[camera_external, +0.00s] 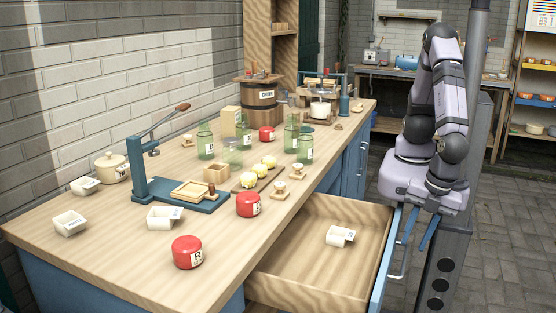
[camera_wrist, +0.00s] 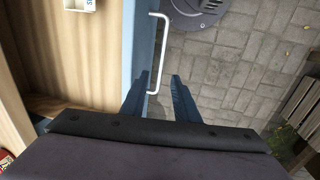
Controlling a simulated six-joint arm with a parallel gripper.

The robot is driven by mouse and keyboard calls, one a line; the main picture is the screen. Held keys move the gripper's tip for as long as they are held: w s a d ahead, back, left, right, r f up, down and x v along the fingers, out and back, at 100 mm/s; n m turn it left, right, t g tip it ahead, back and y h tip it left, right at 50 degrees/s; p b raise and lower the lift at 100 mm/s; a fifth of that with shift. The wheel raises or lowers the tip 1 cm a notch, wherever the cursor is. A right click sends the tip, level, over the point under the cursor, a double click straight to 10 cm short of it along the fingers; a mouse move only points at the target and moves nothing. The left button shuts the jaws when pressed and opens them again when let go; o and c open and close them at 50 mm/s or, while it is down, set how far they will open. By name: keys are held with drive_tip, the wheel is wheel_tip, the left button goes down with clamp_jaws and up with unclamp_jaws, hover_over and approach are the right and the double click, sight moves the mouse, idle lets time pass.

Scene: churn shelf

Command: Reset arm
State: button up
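My arm is folded downward at the right of the external view. My gripper (camera_external: 420,228) points down beside the front of the open drawer (camera_external: 310,262). In the wrist view, the two blue fingers of my gripper (camera_wrist: 159,85) are apart, with nothing held between them. The white drawer handle (camera_wrist: 163,50) shows between and beyond the fingertips; I cannot tell whether a finger touches it. The handle also shows in the external view (camera_external: 400,262). A white labelled container (camera_external: 341,236) lies inside the drawer.
The wooden counter (camera_external: 110,235) holds red round tins (camera_external: 187,252), white dishes (camera_external: 165,217), green jars (camera_external: 205,142), a blue press (camera_external: 180,195) and a wooden barrel (camera_external: 259,100). The open drawer juts out towards my arm.

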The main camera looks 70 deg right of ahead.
drive_tip(key=shift+s+r, duration=0.15)
drive_tip(key=shift+r, duration=0.35)
drive_tip(key=w+d+r+m+g+p, duration=0.1)
drive_tip(key=w+d+r+m+p, duration=0.25)
drive_tip(key=w, duration=0.75)
drive_tip(key=w+d+r+m, duration=0.2)
drive_tip(key=w+d+m, duration=0.3)
drive_tip(key=w, duration=0.5)
drive_tip(key=w+d+r+m+p, duration=0.1)
drive_tip(key=d+m, duration=0.3)
drive_tip(key=d, duration=0.7)
drive_tip(key=w+d+r+m+g+p, duration=0.1)
drive_tip(key=w+d+m, duration=0.3)
drive_tip(key=d, duration=0.8)
drive_tip(key=shift+w+d+r+m+p, duration=0.2)
drive_tip(key=shift+r+m+p, duration=0.2)
drive_tip(key=shift+r+m, duration=0.4)
